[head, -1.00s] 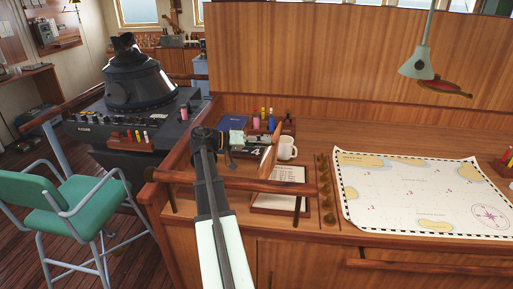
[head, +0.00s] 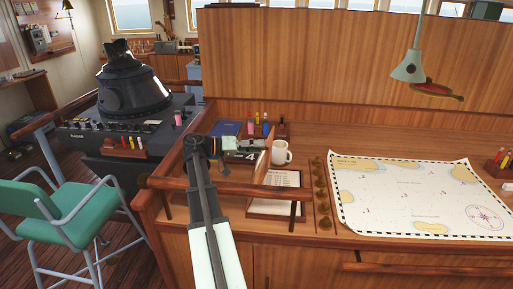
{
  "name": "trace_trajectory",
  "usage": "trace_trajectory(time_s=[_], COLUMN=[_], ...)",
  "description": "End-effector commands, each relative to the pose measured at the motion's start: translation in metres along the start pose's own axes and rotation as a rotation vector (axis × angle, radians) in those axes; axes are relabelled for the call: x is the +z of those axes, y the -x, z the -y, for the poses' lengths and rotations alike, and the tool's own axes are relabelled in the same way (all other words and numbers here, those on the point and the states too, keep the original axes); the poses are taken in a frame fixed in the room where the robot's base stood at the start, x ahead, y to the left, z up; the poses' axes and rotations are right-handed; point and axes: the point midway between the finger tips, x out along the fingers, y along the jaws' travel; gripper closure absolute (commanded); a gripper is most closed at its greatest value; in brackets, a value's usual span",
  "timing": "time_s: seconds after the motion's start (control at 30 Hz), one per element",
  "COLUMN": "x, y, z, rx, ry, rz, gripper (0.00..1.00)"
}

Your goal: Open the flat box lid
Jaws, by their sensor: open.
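A thin wooden panel (head: 263,163), which looks like the flat box's lid, stands steeply raised on the chart desk, left of the white mug. The box body is mostly hidden behind the rail and my arm; dark contents with a "4" (head: 242,157) show left of the panel. My gripper (head: 234,145) is at the end of my arm, low over the box area and left of the panel. It is small and partly hidden, but open. I cannot tell whether it touches the panel.
A wooden rail (head: 230,187) crosses in front of the box. A white mug (head: 281,153) stands close right of the panel. A framed sheet (head: 275,207), brass knobs (head: 322,195) and a chart (head: 415,195) lie nearby. A blue book (head: 225,128) and pen holder (head: 264,131) stand behind.

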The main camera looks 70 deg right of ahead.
Motion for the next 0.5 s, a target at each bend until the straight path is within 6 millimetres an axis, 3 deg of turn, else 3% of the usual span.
trace_trajectory(time_s=[0.17,0.5], x=[-0.001,-0.001], y=[0.019,0.084], z=[0.001,0.001], rx=[-0.001,-0.001], ry=[0.0,0.0], rz=[-0.002,-0.002], gripper=[0.53,0.53])
